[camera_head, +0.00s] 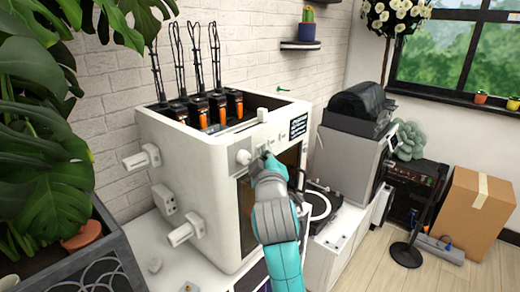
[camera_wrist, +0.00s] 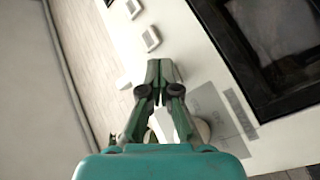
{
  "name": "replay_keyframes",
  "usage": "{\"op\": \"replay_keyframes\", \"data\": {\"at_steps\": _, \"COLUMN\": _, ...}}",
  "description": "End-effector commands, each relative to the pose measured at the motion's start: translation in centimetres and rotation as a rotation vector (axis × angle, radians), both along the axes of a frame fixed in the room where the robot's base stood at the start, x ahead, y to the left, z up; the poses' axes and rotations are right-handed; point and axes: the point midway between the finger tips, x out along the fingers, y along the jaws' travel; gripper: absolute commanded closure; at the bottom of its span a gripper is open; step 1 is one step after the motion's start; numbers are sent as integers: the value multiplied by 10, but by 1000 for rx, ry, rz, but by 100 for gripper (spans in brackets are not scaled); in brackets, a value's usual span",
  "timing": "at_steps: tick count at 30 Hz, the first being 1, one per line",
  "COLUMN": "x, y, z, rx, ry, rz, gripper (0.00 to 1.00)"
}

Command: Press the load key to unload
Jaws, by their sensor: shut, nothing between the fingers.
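A white boxy machine (camera_head: 190,165) stands on a white surface, with several orange-and-black units in its open top. Its upper front panel has a round knob (camera_head: 243,157), small keys and a dark display (camera_head: 298,127). My gripper (camera_head: 265,160) is in front of this panel, right of the knob, and hides part of it. In the wrist view my gripper (camera_wrist: 160,70) is shut and empty. A small white key (camera_wrist: 150,39) and another key (camera_wrist: 133,8) lie beyond the fingertips. I cannot read which is the load key, nor tell whether the fingertips touch the panel.
Knobs and a box stick out from the machine's left side. A turntable (camera_head: 320,207) and a grey machine (camera_head: 350,160) stand to the right. A leafy plant (camera_head: 45,150) fills the left. A cardboard box (camera_head: 475,210) stands on the floor at far right.

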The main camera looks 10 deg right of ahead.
Motion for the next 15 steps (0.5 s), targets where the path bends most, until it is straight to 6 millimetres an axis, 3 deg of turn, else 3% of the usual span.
{"op": "replay_keyframes", "data": {"at_steps": 15, "x": -13, "y": -9, "z": 0, "rx": 0, "ry": 0, "rz": 0, "gripper": 100}}
